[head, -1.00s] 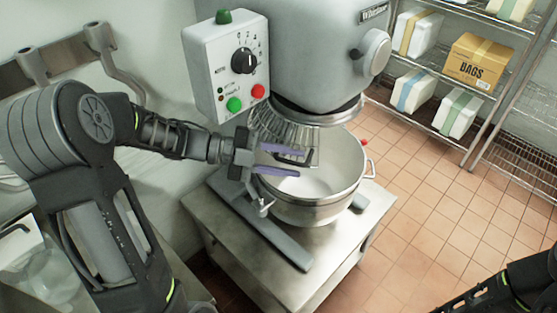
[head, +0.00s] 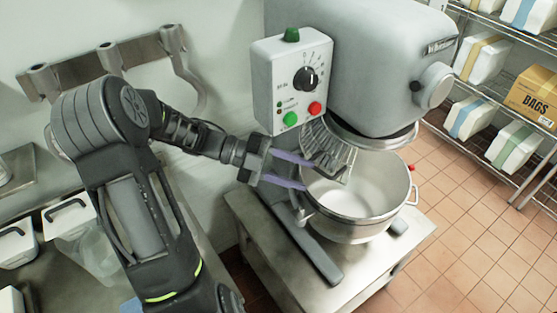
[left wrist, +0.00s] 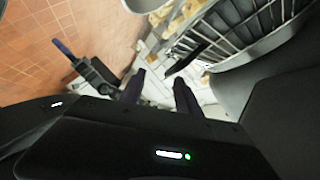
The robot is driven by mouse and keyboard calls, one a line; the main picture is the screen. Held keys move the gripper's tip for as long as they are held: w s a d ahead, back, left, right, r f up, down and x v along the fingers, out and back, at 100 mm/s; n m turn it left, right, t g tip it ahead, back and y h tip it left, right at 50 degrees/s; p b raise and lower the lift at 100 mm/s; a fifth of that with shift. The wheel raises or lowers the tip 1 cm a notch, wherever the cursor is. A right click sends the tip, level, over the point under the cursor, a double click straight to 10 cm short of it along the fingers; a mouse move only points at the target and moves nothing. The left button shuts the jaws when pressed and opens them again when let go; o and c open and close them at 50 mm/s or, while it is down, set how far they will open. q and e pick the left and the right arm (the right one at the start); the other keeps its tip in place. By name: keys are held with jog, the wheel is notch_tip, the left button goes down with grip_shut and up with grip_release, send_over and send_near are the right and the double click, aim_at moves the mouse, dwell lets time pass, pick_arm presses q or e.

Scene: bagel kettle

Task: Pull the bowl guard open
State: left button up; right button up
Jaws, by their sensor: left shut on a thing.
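The bowl guard (head: 330,143) is a curved wire cage under the mixer head, above the steel bowl (head: 368,222). Its wires also show at the upper right of the left wrist view (left wrist: 232,35). My left gripper (head: 307,174) comes in from the left, its purple fingers at the guard's dark handle (head: 338,172), and it is shut on that handle. The contact itself is hard to see. In the left wrist view the handle (left wrist: 187,60) lies close to the fingertips. My right gripper (left wrist: 68,52) seems to show there as a dark shape with a purple finger; its jaws are unclear.
The mixer (head: 350,60) has a control panel (head: 291,85) close above my left gripper. It stands on a steel table (head: 290,275). A shelf with boxes (head: 535,95) is at the right. Tiled floor (head: 460,220) is open in front of it.

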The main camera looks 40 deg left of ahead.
pick_arm(q)
jog(key=shift+f+p+v, duration=0.15)
jog(key=shift+f+v, duration=0.05)
jog(key=shift+v, duration=0.55)
jog(key=shift+f+p+v, duration=0.1)
jog(key=shift+f+v, duration=0.05)
jog(key=shift+v, duration=0.6)
jog(key=shift+f+p+v, duration=0.15)
jog(key=shift+f+v, duration=0.05)
jog(key=shift+v, duration=0.6)
jog(key=shift+s, duration=0.1)
